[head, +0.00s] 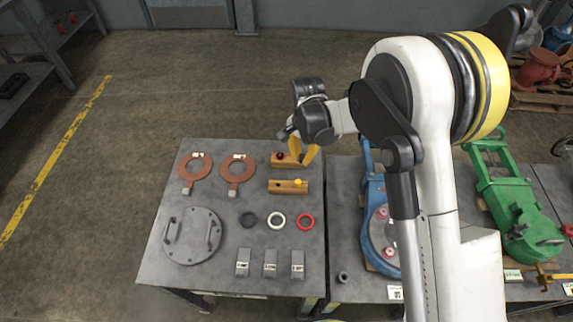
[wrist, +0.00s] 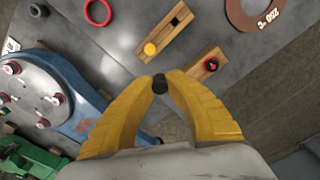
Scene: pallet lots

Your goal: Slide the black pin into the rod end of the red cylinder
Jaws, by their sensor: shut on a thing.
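My gripper (wrist: 160,82) is shut on a small black pin (wrist: 160,85), seen nearly end-on between its yellow fingertips in the wrist view. In the head view my gripper (head: 304,160) is over the right end of the upper wooden block on the grey table; the pin cannot be made out there. The gap between the pin and the table is hard to judge. I cannot make out the red cylinder or its rod end in either view.
The table (head: 220,269) carries two wooden blocks (head: 275,187), copper rings (head: 239,169), a round plate (head: 192,236), small rings and grey blocks. To the right are a blue casting (head: 373,200) and a green one (head: 507,198). Floor left of the table is clear.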

